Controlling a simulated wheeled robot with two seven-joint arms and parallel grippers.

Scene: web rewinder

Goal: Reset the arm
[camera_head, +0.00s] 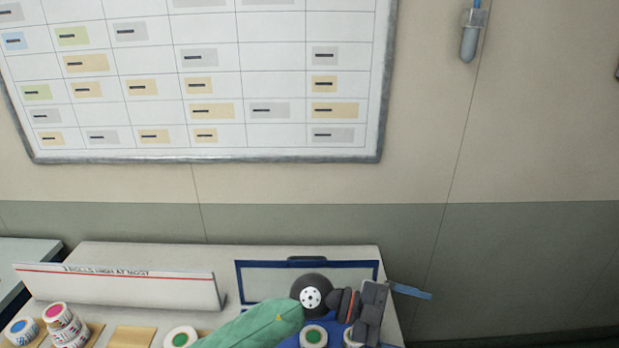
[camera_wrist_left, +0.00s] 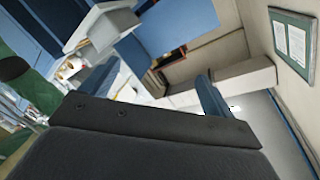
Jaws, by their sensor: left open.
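My left arm, in a green sleeve (camera_head: 255,325), comes in from the lower left in the head view. My left gripper (camera_head: 408,291) is at the bench's right end, its blue finger pointing right, over or beside the bench edge. It is open, with nothing seen between the fingers. In the left wrist view the dark gripper body fills the lower part, and a blue finger (camera_wrist_left: 211,98) sticks up beyond it. My right gripper is in neither view.
The bench (camera_head: 120,256) carries a white sign board (camera_head: 120,287), label rolls (camera_head: 60,322) at left, and a blue-framed panel (camera_head: 255,282) behind my arm. Rolls near my wrist are partly hidden. A whiteboard (camera_head: 220,60) hangs above.

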